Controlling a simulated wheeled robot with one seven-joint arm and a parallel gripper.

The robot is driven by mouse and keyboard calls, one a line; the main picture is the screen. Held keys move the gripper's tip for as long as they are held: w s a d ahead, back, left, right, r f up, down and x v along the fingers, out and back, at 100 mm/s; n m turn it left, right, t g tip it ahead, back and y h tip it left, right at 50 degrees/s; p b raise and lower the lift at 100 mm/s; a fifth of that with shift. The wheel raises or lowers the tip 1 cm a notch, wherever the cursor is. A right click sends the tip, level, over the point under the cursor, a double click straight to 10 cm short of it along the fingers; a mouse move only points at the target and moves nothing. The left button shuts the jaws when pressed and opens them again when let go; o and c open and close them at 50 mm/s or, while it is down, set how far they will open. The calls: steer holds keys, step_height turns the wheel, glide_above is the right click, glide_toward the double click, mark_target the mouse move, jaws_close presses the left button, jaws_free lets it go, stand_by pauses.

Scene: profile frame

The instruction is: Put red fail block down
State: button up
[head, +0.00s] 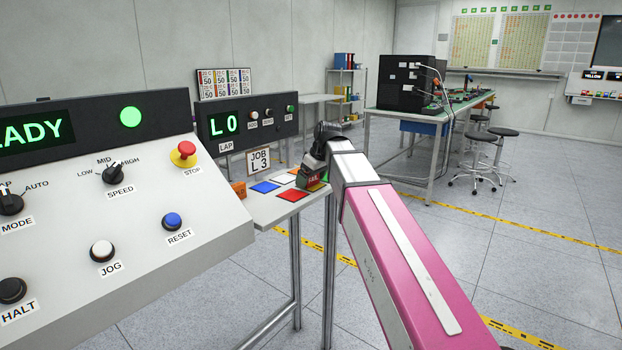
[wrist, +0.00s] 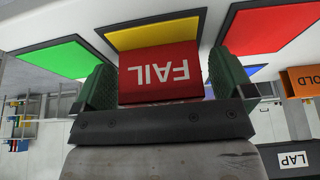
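The red fail block (wrist: 160,72) shows in the wrist view with "FAIL" upside down on its face. It sits between the two green fingers of my gripper (wrist: 161,88), which look shut on it. In the head view my gripper (head: 313,166) reaches down over the small table, with the red fail block (head: 313,181) low in it. The yellow pad (wrist: 155,32) lies directly behind the block in the wrist view. I cannot tell whether the block touches the pad or table.
An orange box (head: 239,189) stands at the table's left. The control panel (head: 140,235) fills the left foreground. Open floor lies right.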

steer(key=shift+r, duration=0.1)
steer(key=v, duration=1.2)
